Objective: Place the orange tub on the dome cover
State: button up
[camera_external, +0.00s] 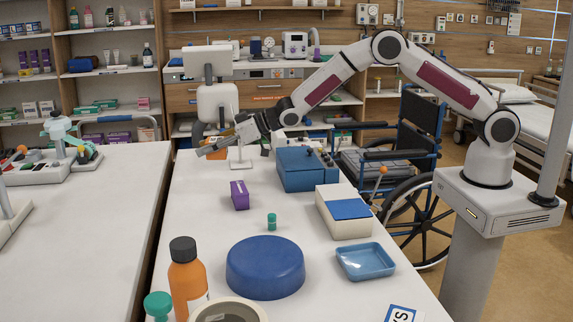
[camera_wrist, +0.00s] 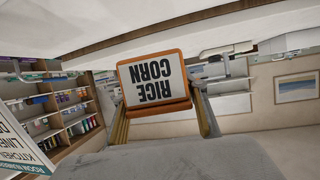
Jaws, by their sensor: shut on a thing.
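The orange tub (camera_wrist: 154,103) fills the middle of the wrist view, with a white label reading "RICE CORN" upside down in the picture. My gripper (camera_wrist: 163,118) is shut on it, one finger on each side. In the external view my gripper (camera_external: 212,146) is at the far end of the table, raised above the top, and only a little orange shows by the fingers. The dome cover (camera_external: 265,268), a blue rounded disc, sits on the near part of the table, well apart from my gripper.
Between them stand a purple box (camera_external: 239,195) and a small green-capped vial (camera_external: 271,221). A blue case (camera_external: 302,170), a cream box with a blue top (camera_external: 345,212) and a blue tray (camera_external: 365,261) line the right. An orange bottle (camera_external: 187,281) stands left of the dome.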

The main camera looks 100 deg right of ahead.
jog(key=w+a+r+n+y, duration=0.1)
jog(key=a+r+n+y, duration=0.15)
jog(key=a, duration=1.05)
jog(key=a+r+n+y, duration=0.1)
jog(key=a+r+y, duration=0.15)
jog(key=a, duration=1.15)
jog(key=s+a+r+n+y, duration=0.1)
jog(key=s+a, duration=0.3)
jog(key=a, duration=0.6)
jog(key=s+a+r+n+y, duration=0.1)
jog(key=s+a, duration=0.3)
jog(key=a, duration=0.7)
jog(key=shift+s+g, duration=0.4)
jog(key=shift+s+f+n, duration=0.25)
jog(key=shift+s, duration=0.05)
jog(key=shift+s+d+f, duration=0.25)
jog(key=shift+f, duration=0.15)
jog(key=shift+f, duration=0.1)
send_over(253, 258)
jog(key=shift+f, duration=3)
